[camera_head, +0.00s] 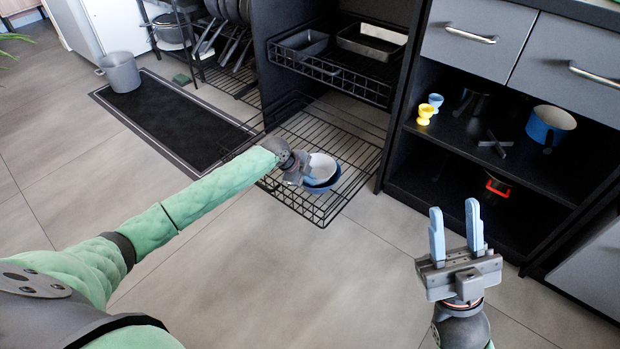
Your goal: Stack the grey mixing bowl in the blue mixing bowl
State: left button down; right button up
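The blue mixing bowl (324,188) is in the low pulled-out wire basket. A pale grey bowl (321,166) shows at its mouth and looks set inside it, with blue visible to the right and below. I cannot tell how deep it sits. My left gripper (301,170) is at the left side of the two bowls, at the rim. Its fingers are small and partly hidden, so their gap does not show. My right gripper (456,212) is empty and open, with its two blue fingers pointing up, well to the right of the bowls.
The wire basket (345,205) extends from the dark cabinet, under an upper basket (340,78) with metal trays. An open shelf on the right holds yellow and blue cups (425,113) and a blue pot (549,127). A grey bucket (121,73) stands on a dark mat (165,120). The front floor is clear.

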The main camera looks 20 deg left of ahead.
pick_arm(q)
jog(key=shift+f, duration=0.4)
jog(key=c, duration=1.9)
grip_release()
jog(key=shift+r, duration=0.15)
